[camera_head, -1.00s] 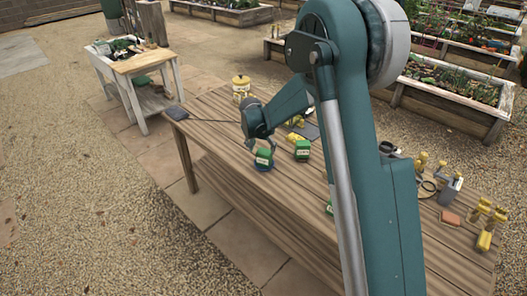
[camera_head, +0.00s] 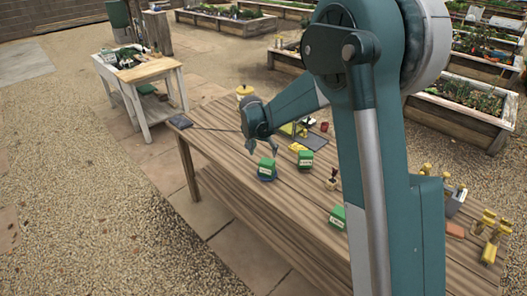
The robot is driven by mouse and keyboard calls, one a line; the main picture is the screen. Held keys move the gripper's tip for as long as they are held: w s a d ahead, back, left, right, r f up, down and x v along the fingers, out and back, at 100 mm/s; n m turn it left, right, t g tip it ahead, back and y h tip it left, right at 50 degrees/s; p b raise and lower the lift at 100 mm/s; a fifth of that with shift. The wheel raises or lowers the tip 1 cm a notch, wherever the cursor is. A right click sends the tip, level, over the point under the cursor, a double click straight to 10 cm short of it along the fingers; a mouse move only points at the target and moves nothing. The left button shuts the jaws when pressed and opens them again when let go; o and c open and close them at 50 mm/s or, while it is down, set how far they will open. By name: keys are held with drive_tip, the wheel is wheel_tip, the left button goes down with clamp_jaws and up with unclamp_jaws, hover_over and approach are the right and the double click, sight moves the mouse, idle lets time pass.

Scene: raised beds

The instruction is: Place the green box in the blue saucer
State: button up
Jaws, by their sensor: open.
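A green box (camera_head: 266,166) with a white label sits in the blue saucer (camera_head: 267,179) near the left edge of the wooden table. The box looks about upright and hides most of the saucer. My gripper (camera_head: 262,149) is open and empty just above the box, seemingly apart from it. Two similar green boxes stand elsewhere on the table: one (camera_head: 305,160) to the right of the saucer, the other (camera_head: 338,217) nearer the front, partly hidden by my arm.
A dark tray (camera_head: 316,141) with yellow items lies behind the boxes. A small brown item (camera_head: 332,181) stands between the boxes. My arm hides part of the table's right side.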

idle(0.5)
drive_tip(key=s+d+r+n+t+y, duration=0.1)
drive_tip(key=s+d+r, duration=0.6)
drive_tip(key=s+r, duration=0.3)
drive_tip(key=s+d+r+n, duration=0.1)
drive_tip(key=s+d+r, duration=0.7)
drive_tip(key=s, duration=0.4)
drive_tip(key=s+d+n+t, duration=0.1)
drive_tip(key=s+d, duration=0.2)
drive_tip(key=s, duration=1)
drive_tip(key=s+d+n+t, duration=0.1)
drive_tip(key=s+d, duration=0.2)
drive_tip(key=s, duration=1.1)
drive_tip(key=shift+s+d+f+n+y, duration=0.15)
drive_tip(key=shift+s+d+n+y, duration=0.15)
drive_tip(key=shift+y, duration=0.1)
